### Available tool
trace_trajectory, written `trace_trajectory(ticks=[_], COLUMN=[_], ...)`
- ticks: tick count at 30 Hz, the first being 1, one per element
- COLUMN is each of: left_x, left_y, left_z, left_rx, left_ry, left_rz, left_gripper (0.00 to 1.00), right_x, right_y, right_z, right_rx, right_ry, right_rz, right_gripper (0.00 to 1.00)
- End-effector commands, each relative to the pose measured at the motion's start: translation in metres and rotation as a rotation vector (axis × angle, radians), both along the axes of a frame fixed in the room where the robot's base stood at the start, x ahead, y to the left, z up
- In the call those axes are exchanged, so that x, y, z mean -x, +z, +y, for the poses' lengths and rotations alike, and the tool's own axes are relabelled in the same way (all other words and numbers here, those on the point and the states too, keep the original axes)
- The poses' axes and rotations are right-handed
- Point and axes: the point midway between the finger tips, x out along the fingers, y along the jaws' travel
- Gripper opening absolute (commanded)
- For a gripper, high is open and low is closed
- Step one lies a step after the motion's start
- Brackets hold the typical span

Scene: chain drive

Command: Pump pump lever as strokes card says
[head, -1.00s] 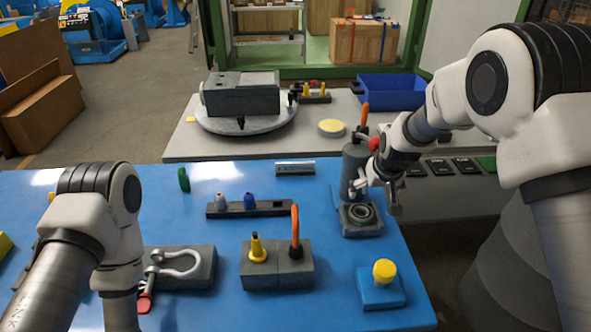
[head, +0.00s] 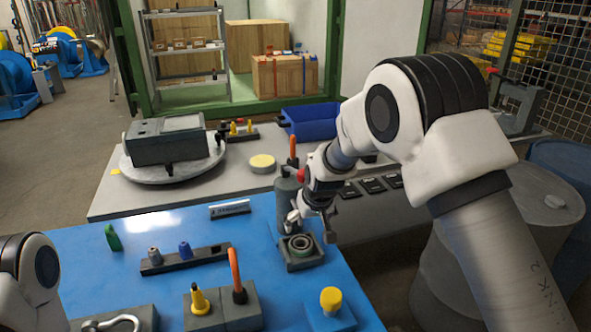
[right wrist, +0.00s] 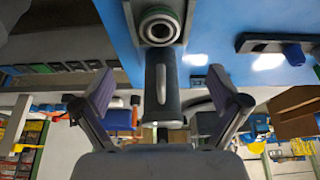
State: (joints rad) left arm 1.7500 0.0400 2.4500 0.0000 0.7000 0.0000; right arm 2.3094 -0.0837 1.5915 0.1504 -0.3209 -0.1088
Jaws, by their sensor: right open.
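A dark grey upright cylinder, which looks like the pump (head: 288,197), stands at the blue table's back right corner. An orange-tipped lever (head: 292,148) rises at its top. A base with a round ring (head: 300,249) sits in front of it. My right gripper (head: 311,222) is open beside the cylinder. In the right wrist view the cylinder (right wrist: 171,98), with a pale grey handle, shows between the spread fingers; I cannot tell whether they touch it. A small plate with unreadable print (head: 230,209), possibly the strokes card, stands left of the pump. My left gripper is out of view.
A dark block (head: 222,308) with an orange hook-shaped piece and a yellow piece is at the front. A yellow-topped blue block (head: 330,305) is right of it. A rack (head: 185,260) holds two small pieces. A grey table with a turntable (head: 172,171) is behind.

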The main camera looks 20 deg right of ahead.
Motion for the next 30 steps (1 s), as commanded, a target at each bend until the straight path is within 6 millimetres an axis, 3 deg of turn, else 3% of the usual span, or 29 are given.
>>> trace_trajectory(ticks=[4,5,8,12,13,17,21,24,27,30], left_x=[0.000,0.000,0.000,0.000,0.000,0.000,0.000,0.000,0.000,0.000], left_y=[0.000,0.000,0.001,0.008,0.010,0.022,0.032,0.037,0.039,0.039], left_z=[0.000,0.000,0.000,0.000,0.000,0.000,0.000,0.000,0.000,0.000], left_rx=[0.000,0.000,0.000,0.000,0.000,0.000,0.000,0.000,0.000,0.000], left_ry=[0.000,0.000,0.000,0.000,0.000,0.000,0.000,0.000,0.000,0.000], left_rz=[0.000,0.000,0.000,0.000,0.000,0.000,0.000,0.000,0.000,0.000], left_gripper=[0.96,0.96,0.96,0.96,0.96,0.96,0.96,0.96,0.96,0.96], right_x=[0.000,0.000,0.000,0.001,0.002,0.014,0.040,0.061,0.076,0.082], right_y=[0.000,0.000,0.003,0.026,0.035,0.086,0.149,0.184,0.205,0.213], right_z=[0.000,0.000,0.000,-0.004,-0.005,-0.009,-0.008,-0.005,-0.002,-0.001], right_rx=[0.000,0.000,0.003,0.019,0.025,0.038,0.019,-0.006,-0.027,-0.038], right_ry=[0.000,0.000,-0.002,-0.018,-0.023,-0.039,-0.038,-0.027,-0.018,-0.014], right_rz=[0.000,0.000,-0.015,-0.122,-0.162,-0.396,-0.661,-0.802,-0.889,-0.924], right_gripper=[0.97,0.90,0.55,0.05,0.00,0.00,0.00,0.00,0.00,0.00])
